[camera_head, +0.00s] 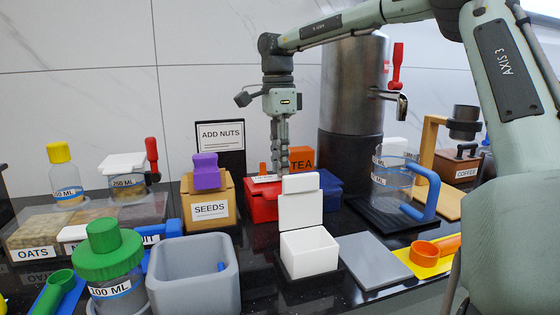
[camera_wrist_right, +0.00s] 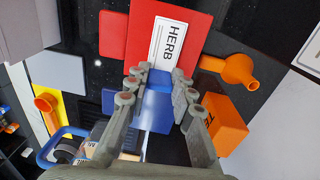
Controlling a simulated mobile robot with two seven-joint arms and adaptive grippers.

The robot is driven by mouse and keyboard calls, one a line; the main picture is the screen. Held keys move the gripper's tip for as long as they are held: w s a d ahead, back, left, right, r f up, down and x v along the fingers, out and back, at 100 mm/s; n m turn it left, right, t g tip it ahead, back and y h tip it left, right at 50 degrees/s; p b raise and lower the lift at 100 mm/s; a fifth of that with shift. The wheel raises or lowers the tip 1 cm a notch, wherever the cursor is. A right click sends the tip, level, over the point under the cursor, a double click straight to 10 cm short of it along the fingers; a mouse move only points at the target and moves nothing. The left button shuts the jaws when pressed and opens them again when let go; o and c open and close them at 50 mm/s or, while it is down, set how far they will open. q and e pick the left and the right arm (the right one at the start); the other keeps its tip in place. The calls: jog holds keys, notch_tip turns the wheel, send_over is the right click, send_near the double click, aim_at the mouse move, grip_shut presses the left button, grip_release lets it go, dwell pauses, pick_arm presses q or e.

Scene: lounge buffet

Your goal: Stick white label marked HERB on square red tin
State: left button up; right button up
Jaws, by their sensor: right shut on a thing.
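The square red tin (camera_head: 262,205) stands behind the white block, left of a blue tin (camera_head: 325,192). The wrist view shows its flat red top (camera_wrist_right: 200,38). The white HERB label (camera_wrist_right: 168,42) lies over that top, with its near end at my fingertips; it also shows edge-on in the head view (camera_head: 266,179). My right gripper (camera_wrist_right: 157,78) points down and is shut on the label's near end, at a blue piece between the fingertips. In the head view the right gripper (camera_head: 282,168) is just above the tins. I cannot tell if the label touches the tin. My left gripper is not in view.
An orange TEA box (camera_head: 301,158) and an orange knobbed object (camera_wrist_right: 238,72) sit close to the gripper. The white block (camera_head: 308,253) with its upright panel stands in front. A SEEDS box (camera_head: 209,211) is to the left, a glass jug (camera_head: 394,185) to the right.

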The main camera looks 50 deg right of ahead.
jog(key=shift+s+f, duration=0.1)
jog(key=shift+f, duration=0.45)
dwell(0.7)
jog(key=o, duration=0.9)
jog(key=shift+r, duration=0.15)
notch_tip(320, 180, up, 2)
jog(key=shift+r+p, duration=0.1)
jog(key=shift+p, duration=0.6)
jog(key=shift+r, duration=1.8)
jog(key=shift+f, duration=0.1)
